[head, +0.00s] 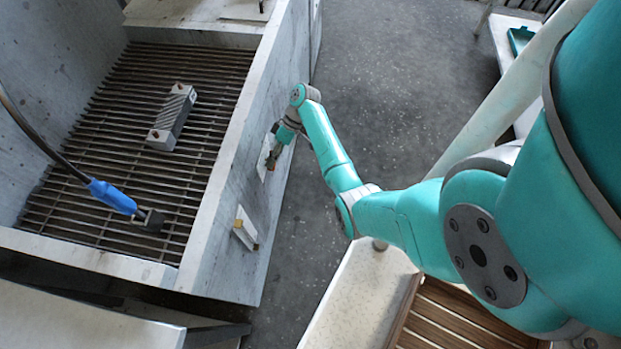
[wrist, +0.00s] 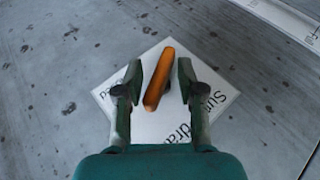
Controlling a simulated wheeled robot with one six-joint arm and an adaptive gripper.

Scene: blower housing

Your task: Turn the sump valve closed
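The sump valve's orange lever handle (wrist: 158,78) lies slightly tilted across a white plate (wrist: 150,122) on a grey wall in the wrist view. Part of the plate's lettering shows, reading "Sum" and "dra"; my gripper hides the rest. My gripper (wrist: 160,84) is open, with one finger on each side of the handle and a gap visible on both sides. I cannot tell how deep the fingers reach around it. In the head view my gripper (head: 271,160) is at the outer wall of the grey housing, in front of the white plate (head: 263,158).
A second small plate with a yellowish part (head: 244,228) is on the same wall, nearer the front. Inside the housing, a ribbed metal block (head: 172,117) and a blue-handled tool on a cable (head: 113,197) rest on a slatted grate (head: 95,130). The floor (head: 390,90) beyond is clear.

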